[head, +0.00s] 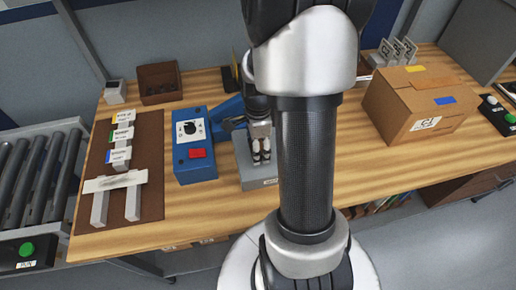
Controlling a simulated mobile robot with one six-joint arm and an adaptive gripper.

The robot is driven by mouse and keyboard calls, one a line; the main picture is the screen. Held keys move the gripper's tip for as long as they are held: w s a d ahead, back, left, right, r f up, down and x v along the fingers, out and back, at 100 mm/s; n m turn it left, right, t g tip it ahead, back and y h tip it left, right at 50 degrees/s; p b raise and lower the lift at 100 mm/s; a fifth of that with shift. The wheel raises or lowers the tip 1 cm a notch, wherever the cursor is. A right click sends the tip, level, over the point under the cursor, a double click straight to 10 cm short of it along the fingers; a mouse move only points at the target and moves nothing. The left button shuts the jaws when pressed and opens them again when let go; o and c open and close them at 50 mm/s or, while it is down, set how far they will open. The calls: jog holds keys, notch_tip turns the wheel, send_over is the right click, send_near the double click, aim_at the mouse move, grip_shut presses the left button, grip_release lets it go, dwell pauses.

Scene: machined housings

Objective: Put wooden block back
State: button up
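My gripper (261,158) points down at the middle of the workbench (350,170), over a grey block-like stand (250,177) with a small label on its front. My arm hides part of this area. The fingers are small and dark here, and I cannot tell whether they are open or shut or hold anything. I cannot make out a wooden block for certain.
A blue control box (195,160) with a dial and red button stands left of my gripper. A cardboard box (420,105) is at the right. A dark brown bin (158,83) and small pale box (115,92) stand back left. A roller conveyor (38,175) adjoins the left edge.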

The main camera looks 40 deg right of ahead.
jog(key=shift+f, duration=0.25)
jog(key=o, duration=0.7)
jog(key=shift+f, duration=0.15)
jog(key=shift+c, duration=0.2)
jog(key=o, duration=0.5)
jog(key=shift+c, duration=0.2)
notch_tip(320, 180, up, 13)
jog(key=p, duration=0.4)
jog(key=shift+a+f, duration=0.1)
jog(key=shift+f, duration=0.1)
jog(key=s+a+r+n+t, duration=0.1)
jog(key=s+a+r+n, duration=0.2)
jog(key=a+n, duration=0.3)
jog(key=s+a+r+n+t, duration=0.2)
jog(key=a+r+n, duration=0.4)
jog(key=n, duration=0.4)
jog(key=s+a+r+n+t, duration=0.1)
jog(key=s+a+r+n, duration=0.3)
jog(key=a+n, duration=0.4)
jog(key=shift+s+r+t, duration=0.15)
jog(key=shift+r+t, duration=0.1)
jog(key=shift+t, duration=0.05)
